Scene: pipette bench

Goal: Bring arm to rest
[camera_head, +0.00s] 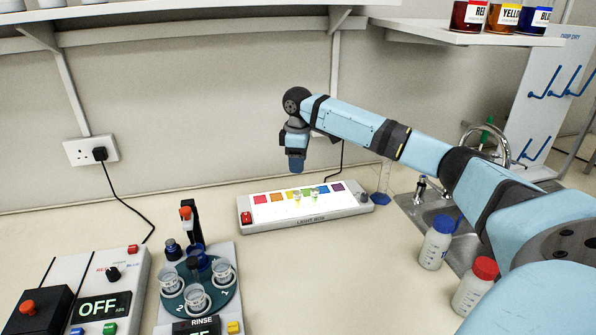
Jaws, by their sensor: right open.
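My right arm reaches in from the right across the bench. Its gripper end (295,165) points down above the back left part of the light box (285,221) and is clear of it. The fingers are small and hard to make out at this angle; nothing shows held between them. The light box is a white slab with a lit row of coloured squares and a red switch at its left end. Small clear vessels with yellow-green contents (314,192) stand on its lit top. My left gripper is out of view.
A rinse station (199,290) with several cups stands front centre-left, beside an OFF-display device (98,308). Blue-capped (436,242) and red-capped (475,285) bottles stand under my right arm near the sink (440,208). A shelf (450,34) holds colour jars. Bench front of the light box is clear.

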